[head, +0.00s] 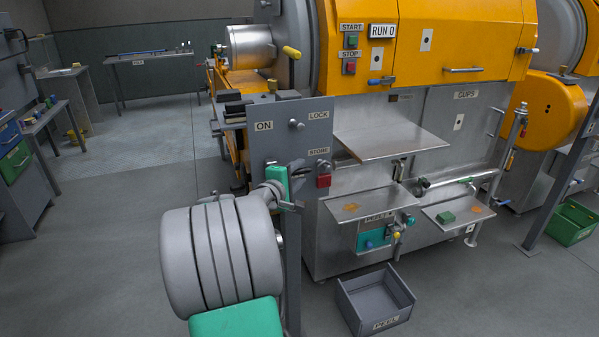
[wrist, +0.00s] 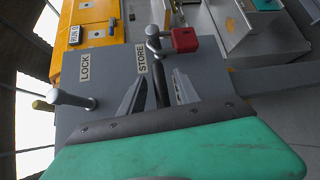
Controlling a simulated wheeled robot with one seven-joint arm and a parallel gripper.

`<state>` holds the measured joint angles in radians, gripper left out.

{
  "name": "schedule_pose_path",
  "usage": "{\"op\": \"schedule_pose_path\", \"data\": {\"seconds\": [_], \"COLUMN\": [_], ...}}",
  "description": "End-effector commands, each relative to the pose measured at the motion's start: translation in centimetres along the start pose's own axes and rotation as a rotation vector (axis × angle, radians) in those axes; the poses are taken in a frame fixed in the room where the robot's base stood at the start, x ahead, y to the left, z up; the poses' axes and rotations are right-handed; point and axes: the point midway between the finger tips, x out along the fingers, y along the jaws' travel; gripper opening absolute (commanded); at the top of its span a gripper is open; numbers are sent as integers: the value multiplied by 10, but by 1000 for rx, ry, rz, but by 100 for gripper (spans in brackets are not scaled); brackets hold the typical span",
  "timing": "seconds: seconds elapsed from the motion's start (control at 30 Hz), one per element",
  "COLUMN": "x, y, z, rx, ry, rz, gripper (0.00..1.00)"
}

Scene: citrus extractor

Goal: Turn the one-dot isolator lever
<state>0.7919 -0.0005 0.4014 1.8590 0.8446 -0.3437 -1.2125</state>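A grey panel (head: 262,150) carries the labels ON, LOCK and STORE. A short grey post (head: 296,124) stands out from it left of LOCK; it shows in the wrist view as a rod (wrist: 75,99). A red padlock (head: 323,181) hangs below STORE, and in the wrist view the red padlock (wrist: 185,40) hangs beside a metal peg (wrist: 153,42). My gripper (wrist: 158,82) is open at the panel, its dark fingers apart on either side of a dark rod. I cannot tell whether they touch it. I see no one-dot mark, so which part is the isolator lever is unclear.
The orange and steel machine (head: 430,45) stands behind the panel, with a steel shelf (head: 390,142) jutting out on the right. A grey PEEL bin (head: 375,301) sits on the floor below. Open floor lies to the left.

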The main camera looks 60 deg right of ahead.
Motion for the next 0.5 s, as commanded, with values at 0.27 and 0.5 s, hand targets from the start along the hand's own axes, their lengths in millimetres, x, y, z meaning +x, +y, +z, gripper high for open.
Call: {"op": "schedule_pose_path", "data": {"seconds": [0.27,0.5], "x": [11,11], "y": [0,0], "z": [0,0], "rx": [2,2], "ry": [2,2], "rz": [0,0], "gripper": [39,26]}}
